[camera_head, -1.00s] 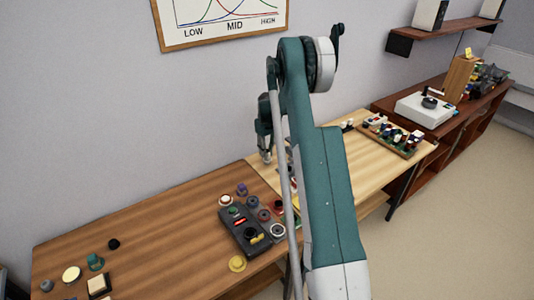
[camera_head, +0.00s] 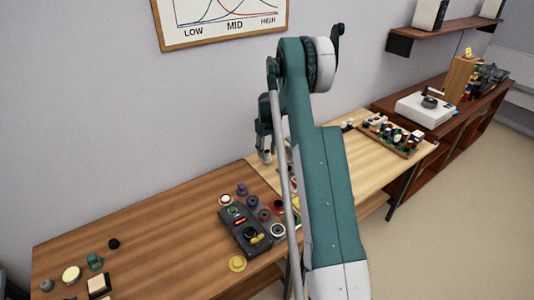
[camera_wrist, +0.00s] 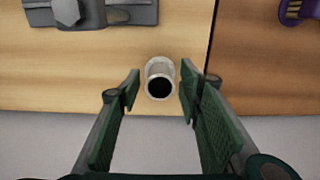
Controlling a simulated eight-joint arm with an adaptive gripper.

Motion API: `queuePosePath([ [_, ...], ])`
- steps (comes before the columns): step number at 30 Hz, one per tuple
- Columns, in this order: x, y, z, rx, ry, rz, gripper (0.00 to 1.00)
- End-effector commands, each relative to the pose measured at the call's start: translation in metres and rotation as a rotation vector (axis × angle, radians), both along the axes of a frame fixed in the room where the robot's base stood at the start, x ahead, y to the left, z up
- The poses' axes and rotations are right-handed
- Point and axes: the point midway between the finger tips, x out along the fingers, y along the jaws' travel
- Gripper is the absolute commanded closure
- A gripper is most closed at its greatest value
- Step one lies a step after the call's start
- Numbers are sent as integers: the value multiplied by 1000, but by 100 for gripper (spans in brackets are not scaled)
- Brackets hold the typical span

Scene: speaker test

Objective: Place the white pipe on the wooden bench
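The white pipe (camera_wrist: 159,68) shows in the wrist view as a short upright tube with a dark round opening. It appears to stand on the light wooden bench (camera_wrist: 60,75), close to its edge. My gripper (camera_wrist: 159,88) is open, with one finger on each side of the pipe and a small gap on both sides. In the head view my gripper (camera_head: 265,157) hangs at the back of the light bench (camera_head: 340,175), near the wall. I cannot make out the pipe clearly there.
A grey device (camera_wrist: 92,12) lies on the light bench in the wrist view. A darker bench (camera_head: 150,220) adjoins at left, with a control box (camera_head: 243,230) and several knobs. A parts board (camera_head: 392,135) lies at the light bench's far end.

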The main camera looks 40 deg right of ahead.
Motion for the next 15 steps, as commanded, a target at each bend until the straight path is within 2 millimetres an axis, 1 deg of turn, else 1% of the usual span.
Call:
queuePosePath([
  [5,0,0,12,0,0,0,64],
  [8,0,0,23,0,0,0,64],
  [15,0,0,61,0,0,0,64],
])
